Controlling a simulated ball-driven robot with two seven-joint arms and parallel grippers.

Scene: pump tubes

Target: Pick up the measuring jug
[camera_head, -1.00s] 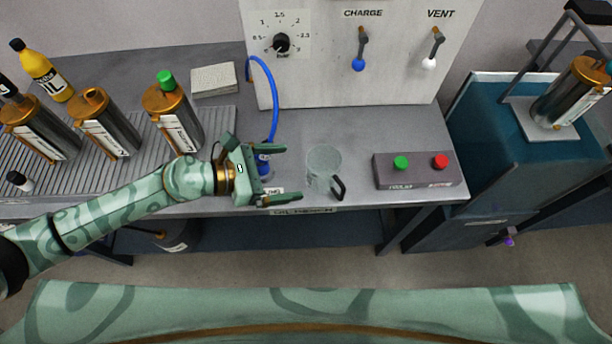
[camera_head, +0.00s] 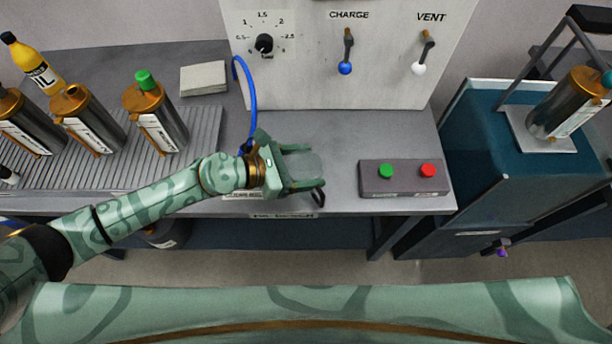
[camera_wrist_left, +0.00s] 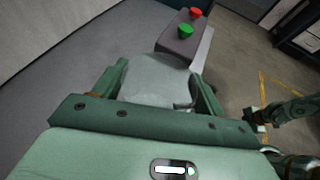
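The measuring jug (camera_head: 304,164) is a clear, greyish cup with a dark handle, standing at the front edge of the bench. My left gripper (camera_head: 302,169) reaches it from the left, with one finger behind it and one in front. In the left wrist view the jug (camera_wrist_left: 158,82) sits between the two fingers (camera_wrist_left: 158,88), its dark handle close to the right finger. The fingers are apart around the jug, and no firm contact shows. Part of a green arm, apparently my right one (camera_wrist_left: 290,112), shows at the right of the wrist view; its finger state is unclear.
A grey box with green and red buttons (camera_head: 404,178) stands right of the jug. A blue hose (camera_head: 250,95) hangs behind my left wrist. A panel with a dial and levers (camera_head: 345,50) rises at the back. Several metal canisters (camera_head: 160,125) stand on a ribbed tray at left.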

